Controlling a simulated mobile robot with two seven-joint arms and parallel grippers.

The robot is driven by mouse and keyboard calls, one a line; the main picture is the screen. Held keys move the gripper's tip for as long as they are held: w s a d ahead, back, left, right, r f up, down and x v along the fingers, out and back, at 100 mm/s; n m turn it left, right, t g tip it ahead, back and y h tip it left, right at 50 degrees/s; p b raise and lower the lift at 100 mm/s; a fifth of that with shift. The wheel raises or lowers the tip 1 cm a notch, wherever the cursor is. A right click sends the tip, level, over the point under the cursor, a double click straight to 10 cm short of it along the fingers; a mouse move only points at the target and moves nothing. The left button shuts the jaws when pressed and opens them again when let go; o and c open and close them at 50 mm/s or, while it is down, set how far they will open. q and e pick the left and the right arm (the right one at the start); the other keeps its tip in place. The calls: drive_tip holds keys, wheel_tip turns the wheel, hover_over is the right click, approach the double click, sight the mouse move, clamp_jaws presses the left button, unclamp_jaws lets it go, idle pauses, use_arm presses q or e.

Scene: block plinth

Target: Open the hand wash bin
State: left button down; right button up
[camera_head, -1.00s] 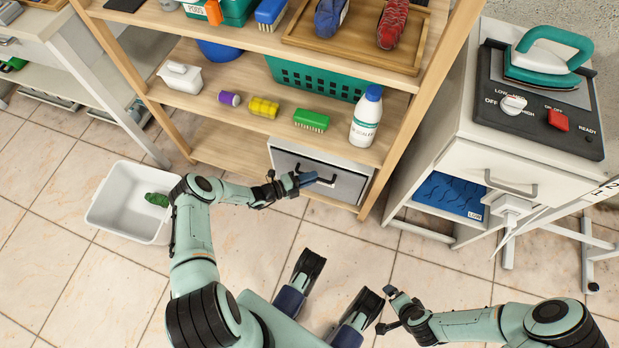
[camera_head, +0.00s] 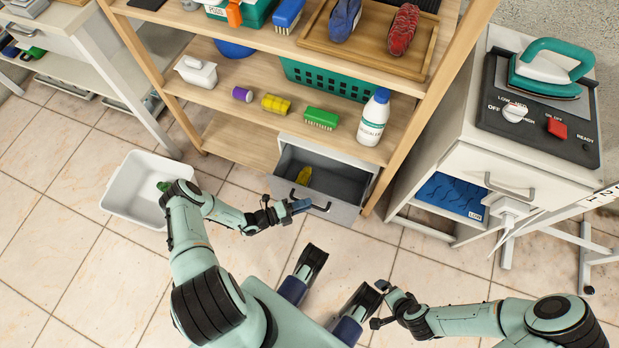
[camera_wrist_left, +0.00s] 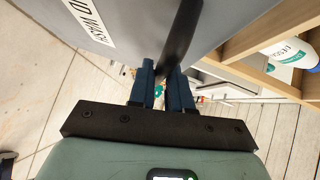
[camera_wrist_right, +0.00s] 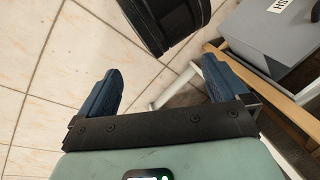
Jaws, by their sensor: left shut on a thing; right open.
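The hand wash bin (camera_head: 295,202) is a grey drawer-like bin at the bottom of the wooden shelf, pulled out toward me, with a yellow item (camera_head: 304,176) inside. In the left wrist view its front (camera_wrist_left: 130,25) carries a label partly reading "WASH". My left gripper (camera_head: 303,206) is shut on the bin's dark bar handle (camera_head: 318,207), which also shows between the fingers in the left wrist view (camera_wrist_left: 182,40). My right gripper (camera_head: 382,306) is open and empty, low over the floor and away from the bin; its spread fingers show in the right wrist view (camera_wrist_right: 165,90).
A white tub (camera_head: 132,190) with a green item stands on the floor at left. The wooden shelf holds a white bottle (camera_head: 374,118), a green brush (camera_head: 321,118) and other goods. A cabinet with an iron (camera_head: 545,75) stands at right. Floor between is clear.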

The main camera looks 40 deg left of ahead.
use_arm(q)
drive_tip(key=s+d, duration=0.1)
drive_tip(key=s, duration=0.5)
drive_tip(key=shift+s+d+p, duration=0.3)
drive_tip(key=shift+s+p, duration=0.05)
drive_tip(key=shift+s, duration=0.05)
use_arm(e)
drive_tip(key=shift+s+a+r, duration=0.3)
drive_tip(key=shift+s+r, duration=0.15)
drive_tip(key=shift+s, duration=0.25)
use_arm(q)
drive_tip(key=c, duration=1.1)
unclamp_jaws()
drive_tip(key=shift+s, duration=0.1)
drive_tip(key=v, duration=1.3)
drive_tip(key=shift+a+r, duration=0.1)
drive_tip(key=shift+a, duration=0.1)
use_arm(e)
drive_tip(key=shift+s+r, duration=0.1)
